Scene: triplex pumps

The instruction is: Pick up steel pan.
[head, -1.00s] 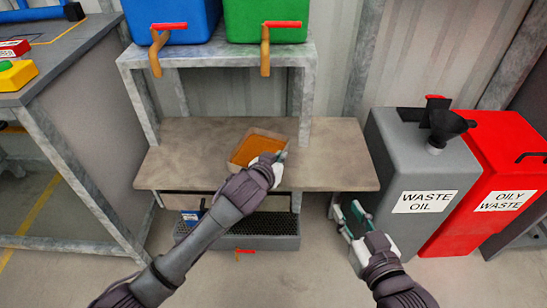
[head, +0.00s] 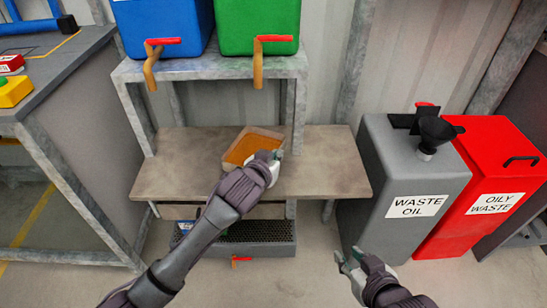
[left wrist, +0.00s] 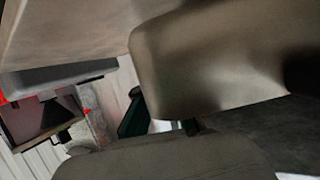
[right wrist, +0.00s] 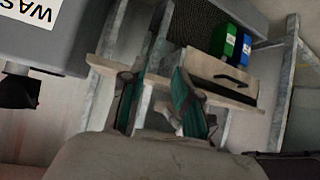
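The steel pan (head: 252,146), a shallow rectangular pan holding orange-brown liquid, sits on the brown shelf (head: 185,165) in the head view. My left gripper (head: 274,160) is at its near right corner. In the left wrist view the pan's smooth metal wall (left wrist: 200,65) fills the upper middle, very close. One green finger shows to its left; the other is mostly hidden behind the pan, so I cannot tell whether the fingers are closed on it. My right gripper (head: 348,258) is low, in front of the shelf's right end. Its fingers (right wrist: 157,90) are apart and empty.
A blue container (head: 165,25) and a green container (head: 258,25) with red-handled taps stand above the shelf. A grated tray (head: 255,238) lies below. The grey waste oil bin (head: 415,180) and red oily waste bin (head: 485,185) stand right; a workbench (head: 60,70) stands left.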

